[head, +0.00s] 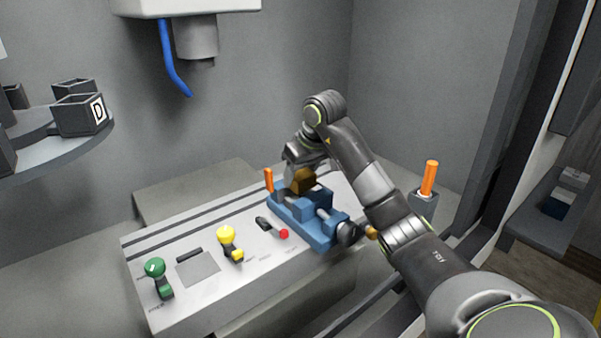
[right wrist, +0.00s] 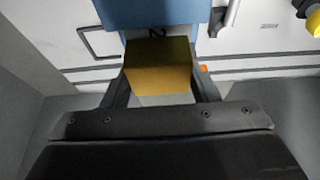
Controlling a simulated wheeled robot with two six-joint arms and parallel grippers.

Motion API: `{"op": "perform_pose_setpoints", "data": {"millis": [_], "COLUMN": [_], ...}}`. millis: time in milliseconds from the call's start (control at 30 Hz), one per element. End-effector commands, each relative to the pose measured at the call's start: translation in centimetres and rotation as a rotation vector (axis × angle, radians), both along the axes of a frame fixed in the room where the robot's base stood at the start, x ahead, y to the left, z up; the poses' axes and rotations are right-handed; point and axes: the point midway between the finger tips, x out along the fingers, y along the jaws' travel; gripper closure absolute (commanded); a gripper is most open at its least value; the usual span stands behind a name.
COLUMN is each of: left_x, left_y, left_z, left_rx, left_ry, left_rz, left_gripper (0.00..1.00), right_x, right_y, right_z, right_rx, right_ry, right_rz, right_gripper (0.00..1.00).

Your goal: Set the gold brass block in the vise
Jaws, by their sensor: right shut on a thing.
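The gold brass block (right wrist: 158,68) is between the two fingers of my right gripper (right wrist: 158,85) in the right wrist view. In the head view the block (head: 303,181) shows brownish gold at the blue vise (head: 318,226), just under my right gripper (head: 302,166). My right gripper is shut on the block. The vise's blue body also shows beyond the block in the right wrist view (right wrist: 165,14). I cannot tell whether the block touches the vise. My left gripper is in neither view.
The vise stands on a light grey table (head: 190,310) with a green-knobbed lever (head: 156,270), a yellow-knobbed lever (head: 227,236) and a red knob (head: 283,234). Orange handles (head: 269,180) stand near the vise. A shelf with dark bins (head: 80,112) is at left. A spindle (head: 196,38) hangs above.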

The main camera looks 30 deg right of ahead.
Motion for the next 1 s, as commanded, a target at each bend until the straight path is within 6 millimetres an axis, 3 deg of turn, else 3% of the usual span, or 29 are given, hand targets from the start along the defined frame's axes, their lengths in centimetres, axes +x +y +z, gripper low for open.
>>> {"op": "perform_pose_setpoints", "data": {"millis": [1000], "left_x": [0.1], "left_y": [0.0], "left_z": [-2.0], "left_rx": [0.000], "left_ry": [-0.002], "left_rz": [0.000], "left_gripper": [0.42], "right_x": [0.0], "right_y": [0.0], "right_z": [-2.1], "right_rx": [0.000], "right_ry": [-0.002], "right_rz": [0.001], "right_gripper": [0.77]}}
